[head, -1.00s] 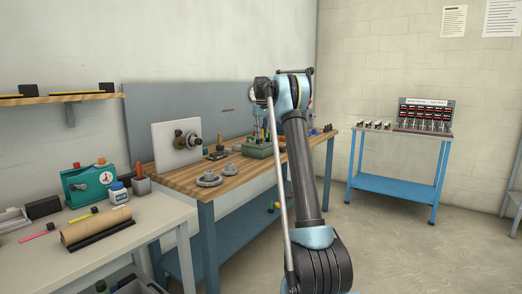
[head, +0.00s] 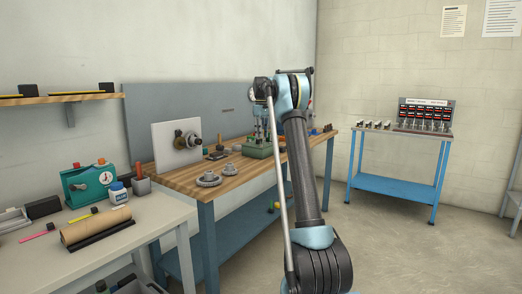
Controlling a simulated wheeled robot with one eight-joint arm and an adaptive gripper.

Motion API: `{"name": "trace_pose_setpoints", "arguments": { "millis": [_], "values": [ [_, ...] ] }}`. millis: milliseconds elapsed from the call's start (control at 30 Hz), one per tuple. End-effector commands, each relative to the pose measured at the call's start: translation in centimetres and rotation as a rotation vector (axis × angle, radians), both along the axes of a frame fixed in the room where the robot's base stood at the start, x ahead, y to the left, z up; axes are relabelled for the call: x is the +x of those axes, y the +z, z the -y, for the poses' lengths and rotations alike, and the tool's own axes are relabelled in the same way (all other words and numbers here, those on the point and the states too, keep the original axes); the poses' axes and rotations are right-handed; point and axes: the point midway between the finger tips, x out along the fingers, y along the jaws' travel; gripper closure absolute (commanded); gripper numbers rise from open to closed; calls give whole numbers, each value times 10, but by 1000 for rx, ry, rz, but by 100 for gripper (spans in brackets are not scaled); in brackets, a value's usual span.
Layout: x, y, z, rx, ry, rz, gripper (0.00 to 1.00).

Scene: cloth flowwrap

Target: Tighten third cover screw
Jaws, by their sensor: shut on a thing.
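A green housing (head: 258,151) stands on the wooden bench top, just left of my arm's dark upright link. My gripper (head: 261,133) is small in the head view, beside my arm's elbow and above the housing. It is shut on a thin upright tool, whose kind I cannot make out. The cover screws are too small to tell apart, and I cannot tell whether the tool touches one. My arm hides the right side of this spot.
Two grey flanged parts (head: 208,179) lie on the wooden bench (head: 183,178). A white plate with a round fitting (head: 163,141) stands behind them. A pale table (head: 130,232) is at front left. A blue stand (head: 394,188) is at right, with open floor before it.

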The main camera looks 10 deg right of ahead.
Motion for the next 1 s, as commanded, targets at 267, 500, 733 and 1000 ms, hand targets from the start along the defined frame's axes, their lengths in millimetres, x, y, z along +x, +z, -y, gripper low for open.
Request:
{"name": "trace_pose_setpoints", "arguments": {
  "millis": [267, 500, 733, 1000],
  "values": [
    [0, 0, 0, 0, 0, 0, 100],
    [0, -3, 0, 0, 0, 0, 100],
    [0, -7, -1, 0, 0, 0, 100],
    [0, -12, -1, 0, 0, 0, 100]
  ]
}}
